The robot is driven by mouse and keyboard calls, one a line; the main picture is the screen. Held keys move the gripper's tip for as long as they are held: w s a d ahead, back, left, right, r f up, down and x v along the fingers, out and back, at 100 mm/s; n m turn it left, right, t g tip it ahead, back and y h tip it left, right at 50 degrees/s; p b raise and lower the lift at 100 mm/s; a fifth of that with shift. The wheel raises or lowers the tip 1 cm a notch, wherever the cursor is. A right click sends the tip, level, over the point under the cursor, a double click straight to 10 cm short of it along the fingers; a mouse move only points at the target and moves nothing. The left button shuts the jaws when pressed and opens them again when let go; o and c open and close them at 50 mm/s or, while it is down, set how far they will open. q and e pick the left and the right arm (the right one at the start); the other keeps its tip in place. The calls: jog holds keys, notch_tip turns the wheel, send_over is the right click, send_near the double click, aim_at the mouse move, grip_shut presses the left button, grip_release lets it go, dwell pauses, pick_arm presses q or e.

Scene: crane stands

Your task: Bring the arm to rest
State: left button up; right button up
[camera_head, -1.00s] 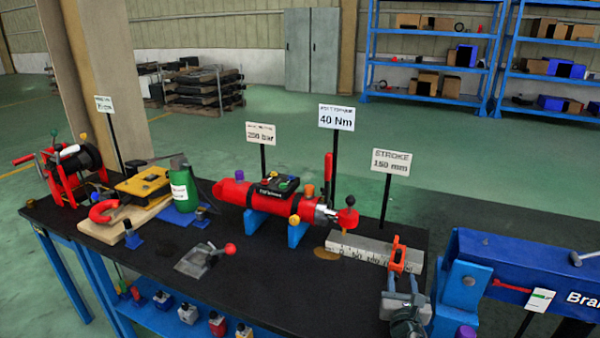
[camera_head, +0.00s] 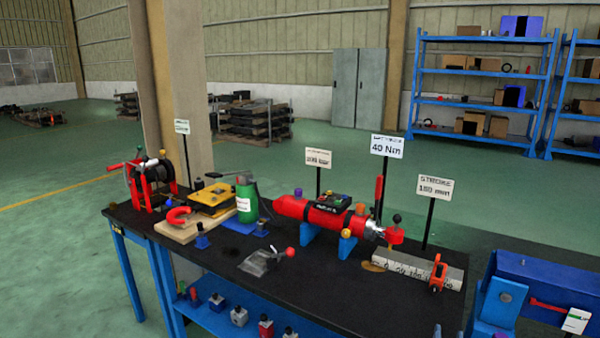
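My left gripper is not in view. The black-topped workbench (camera_head: 340,285) carries a red cylinder (camera_head: 292,207) on blue supports, with a black control box (camera_head: 328,201) on top. A grey ruled bar (camera_head: 405,264) with an orange clamp (camera_head: 438,273) lies at its right end.
A red reel stand (camera_head: 150,180), a yellow device (camera_head: 208,196) and a green can (camera_head: 247,203) stand on the bench's left. A lever with a red knob (camera_head: 290,252) is near the front. A blue beam (camera_head: 550,280) stands at the right. Signs on posts rise behind.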

jog(key=s+f+m, duration=0.1)
jog(key=d+f+m+g, duration=0.1)
jog(key=m, duration=0.1)
jog(key=shift+s+f+m+g, duration=0.25)
jog(key=shift+s+m+g, duration=0.05)
jog(key=shift+s, duration=0.1)
jog(key=s+a+f+m+g+y, duration=0.2)
jog(key=s+a+f+m+g, duration=0.15)
jog(key=s+m, duration=0.65)
jog(key=s+a+f+m+g+y, duration=0.2)
jog(key=s+m+g, duration=0.2)
jog(key=s+m, duration=0.5)
jog(key=s+a+f+m+g+y, duration=0.3)
jog(key=s+m, duration=0.4)
jog(key=s, duration=0.6)
jog(key=d+f+g+h, duration=0.2)
jog(key=d+f, duration=0.1)
jog(key=f, duration=2.6)
jog(key=s+d+f+g, duration=0.1)
jog(key=s+f, duration=1.6)
jog(key=f, duration=0.2)
jog(key=shift+d+f+m+y, duration=0.15)
jog(key=shift+f+m+y, duration=0.1)
jog(key=shift+m+y, duration=0.05)
